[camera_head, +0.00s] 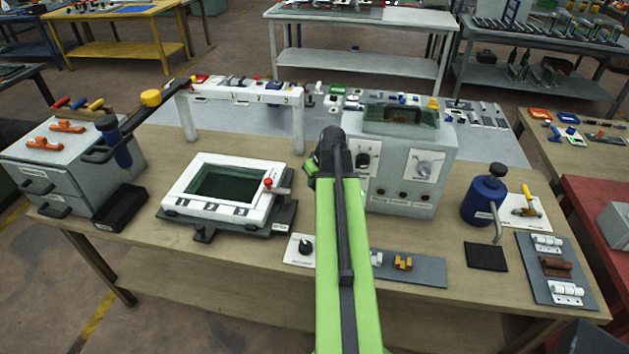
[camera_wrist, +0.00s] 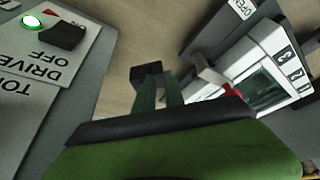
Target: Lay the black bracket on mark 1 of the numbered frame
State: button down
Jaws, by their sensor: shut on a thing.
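My gripper (camera_wrist: 157,88) is shut on the black bracket (camera_wrist: 148,72), a small dark piece at its fingertips in the wrist view. In the head view my arm hides the fingertips and the bracket. A white frame (camera_head: 180,180) with a dark green window lies on a dark base on the bench, left of my arm. Its front edge carries marks 1, 2 and 3, with mark 1 (camera_head: 181,201) at the left. A red-knobbed lever (camera_head: 268,183) is at its right side. The frame also shows right of my gripper in the wrist view (camera_wrist: 258,42). The bracket appears apart from it.
A white arch (camera_head: 187,115) stands behind the frame. A grey machine (camera_head: 425,150) stands right of my arm, and a drawer cabinet (camera_head: 60,155) at the left. A black tray (camera_head: 120,208) and a dial plate (camera_head: 300,250) flank the frame. The front bench strip is mostly bare.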

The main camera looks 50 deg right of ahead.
notch_tip(320, 180, up, 18)
jog(key=p, duration=1.5)
jog(key=shift+f+p, duration=0.25)
jog(key=shift+p, duration=0.15)
jog(key=shift+a, duration=0.1)
